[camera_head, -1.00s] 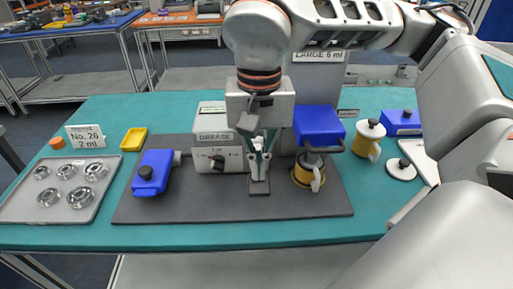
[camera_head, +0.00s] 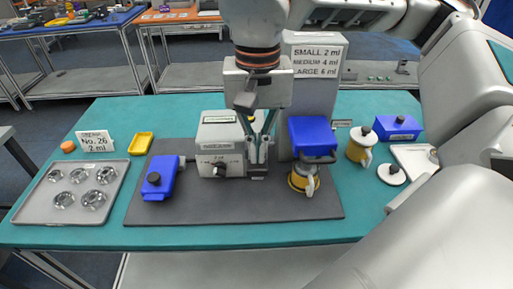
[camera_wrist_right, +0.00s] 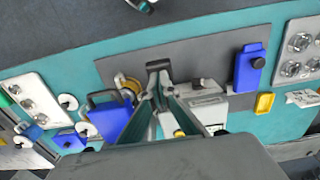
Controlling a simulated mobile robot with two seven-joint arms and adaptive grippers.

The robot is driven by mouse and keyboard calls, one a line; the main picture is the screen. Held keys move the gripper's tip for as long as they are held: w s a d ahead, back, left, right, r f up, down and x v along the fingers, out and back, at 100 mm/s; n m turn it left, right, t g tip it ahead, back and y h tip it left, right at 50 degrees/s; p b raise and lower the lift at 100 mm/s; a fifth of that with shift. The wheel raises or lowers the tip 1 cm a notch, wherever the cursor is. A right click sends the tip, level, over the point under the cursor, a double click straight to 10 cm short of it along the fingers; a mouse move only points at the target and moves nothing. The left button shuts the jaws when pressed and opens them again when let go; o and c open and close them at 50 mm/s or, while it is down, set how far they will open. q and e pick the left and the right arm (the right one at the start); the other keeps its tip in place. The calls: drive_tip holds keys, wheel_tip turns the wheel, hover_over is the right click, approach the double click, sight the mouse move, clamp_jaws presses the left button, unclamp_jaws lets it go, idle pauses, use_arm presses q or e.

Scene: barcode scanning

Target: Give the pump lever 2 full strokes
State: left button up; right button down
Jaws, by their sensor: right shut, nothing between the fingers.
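The grease unit is a light box (camera_head: 221,150) with a dark knob on its front, standing on the dark grey mat (camera_head: 235,205). My right gripper (camera_head: 258,160) points down just right of this box. Its fingers are shut with nothing between them. A dark piece with a small pale label (camera_head: 258,177), possibly the pump lever, shows at the fingertips; the fingers hide much of it, and I cannot tell if they touch it. In the right wrist view a dark bracket-like piece (camera_wrist_right: 158,66) lies just beyond the fingertips (camera_wrist_right: 164,88). My left gripper is not in view.
A blue-topped unit (camera_head: 312,132) with a yellow cup (camera_head: 300,183) stands close right of the gripper. A blue device (camera_head: 160,178) lies left on the mat. A tray of bearings (camera_head: 98,174) and a "No. 26 2 ml" sign (camera_head: 96,141) stand farther left. The mat's front is clear.

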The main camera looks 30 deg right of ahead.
drive_tip(key=shift+r, duration=0.15)
drive_tip(key=shift+r, duration=0.15)
wheel_tip(320, 180, up, 2)
drive_tip(key=shift+r+p, duration=0.2)
drive_tip(key=shift+p, duration=0.95)
drive_tip(key=shift+r, duration=0.7)
